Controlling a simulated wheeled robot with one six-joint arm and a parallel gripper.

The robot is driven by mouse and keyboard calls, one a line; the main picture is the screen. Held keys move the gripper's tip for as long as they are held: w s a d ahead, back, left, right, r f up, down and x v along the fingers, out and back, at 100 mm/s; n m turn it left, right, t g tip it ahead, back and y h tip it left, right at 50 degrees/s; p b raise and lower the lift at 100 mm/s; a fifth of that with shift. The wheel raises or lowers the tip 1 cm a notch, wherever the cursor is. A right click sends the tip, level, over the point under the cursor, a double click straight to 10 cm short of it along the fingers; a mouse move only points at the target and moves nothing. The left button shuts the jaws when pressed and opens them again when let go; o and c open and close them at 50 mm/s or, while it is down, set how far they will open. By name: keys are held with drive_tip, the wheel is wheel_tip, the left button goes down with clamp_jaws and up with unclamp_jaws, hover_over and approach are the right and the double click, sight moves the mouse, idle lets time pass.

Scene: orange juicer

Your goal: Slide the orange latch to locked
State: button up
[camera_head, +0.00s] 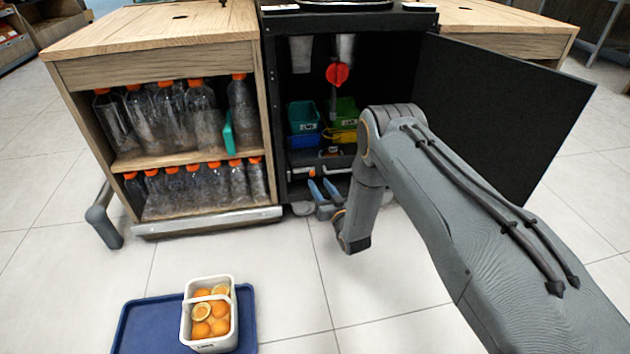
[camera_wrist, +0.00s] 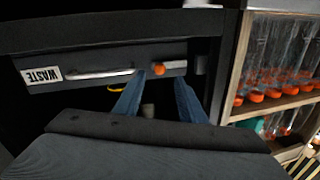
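The orange latch (camera_wrist: 158,70) is a small orange knob beside a short pale bar on a dark drawer front (camera_wrist: 110,59) in the wrist view. The bar extends to the right of the knob. My gripper (camera_wrist: 158,88) is open, with one blue finger on each side of the knob in the picture. Nothing shows between the fingertips except the view of the drawer. I cannot tell whether they touch the latch. In the head view my gripper (camera_head: 320,187) is low in front of the open black cabinet (camera_head: 272,130).
A silver handle (camera_wrist: 92,74) and an upside-down WASTE label (camera_wrist: 41,75) are on the drawer. The open cabinet door (camera_head: 510,110) stands to the right. A bottle shelf (camera_head: 165,158) stands left. A white orange basket (camera_head: 188,325) sits on a blue tray (camera_head: 145,328) on the floor.

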sight(314, 175)
drive_tip(key=b+x, duration=0.2)
drive_tip(key=x, duration=0.3)
drive_tip(key=shift+w+a, duration=0.1)
drive_tip(key=shift+w, duration=0.25)
drive_tip(key=shift+c, duration=0.5)
clamp_jaws()
